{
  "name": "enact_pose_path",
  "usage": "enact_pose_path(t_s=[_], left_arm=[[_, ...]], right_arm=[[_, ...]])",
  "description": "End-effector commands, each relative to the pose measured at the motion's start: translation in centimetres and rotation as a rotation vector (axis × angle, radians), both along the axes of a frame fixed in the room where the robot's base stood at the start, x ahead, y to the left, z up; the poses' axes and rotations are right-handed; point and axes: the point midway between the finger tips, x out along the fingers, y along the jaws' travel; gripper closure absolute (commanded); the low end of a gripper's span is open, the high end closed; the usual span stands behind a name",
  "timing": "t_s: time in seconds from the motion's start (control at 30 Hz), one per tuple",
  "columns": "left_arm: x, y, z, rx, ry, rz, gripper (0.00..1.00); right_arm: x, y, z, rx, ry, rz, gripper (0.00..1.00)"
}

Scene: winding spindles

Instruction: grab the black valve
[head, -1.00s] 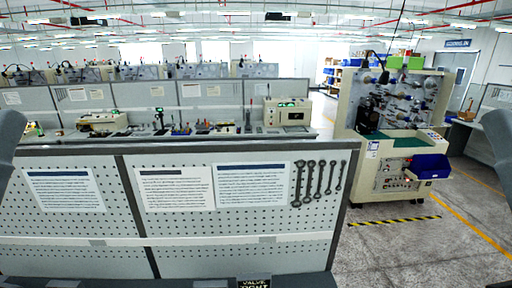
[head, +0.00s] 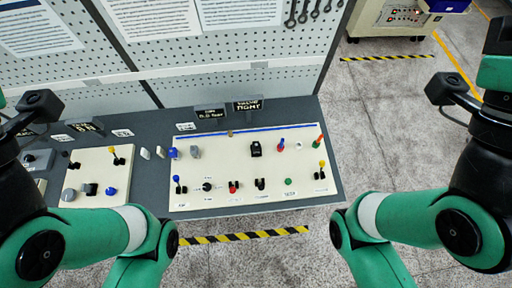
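A cream control panel (head: 225,169) lies on the dark grey workbench in front of me. A black blocky part (head: 256,149) stands upright in its back row, right of the middle, and looks like the black valve. Smaller black knobs sit in the front row, one left of the middle (head: 207,187) and one nearer the middle (head: 260,184). A sign reading "VALVE RIGHT" (head: 247,105) stands behind the panel. My green and black arms show at both sides. Neither gripper is in view.
Red (head: 281,145), blue, yellow and green controls crowd the panel. A second panel (head: 101,176) lies to the left. A perforated board (head: 200,47) rises behind the bench (head: 328,170). Open floor lies to the right, with a striped line (head: 243,236) in front.

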Motion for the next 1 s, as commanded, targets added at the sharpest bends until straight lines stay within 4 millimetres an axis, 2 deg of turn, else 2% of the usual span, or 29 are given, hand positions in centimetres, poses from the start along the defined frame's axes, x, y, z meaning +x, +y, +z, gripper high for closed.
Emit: enact_pose_path(t_s=[0.13,0.17,0.63,1.0], left_arm=[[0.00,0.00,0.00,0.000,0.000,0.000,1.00],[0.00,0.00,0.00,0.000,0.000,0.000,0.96],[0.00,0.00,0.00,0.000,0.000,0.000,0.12],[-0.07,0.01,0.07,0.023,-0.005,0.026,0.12]], right_arm=[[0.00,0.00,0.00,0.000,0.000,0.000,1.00],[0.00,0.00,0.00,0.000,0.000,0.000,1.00],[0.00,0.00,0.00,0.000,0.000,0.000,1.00],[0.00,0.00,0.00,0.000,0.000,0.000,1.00]])
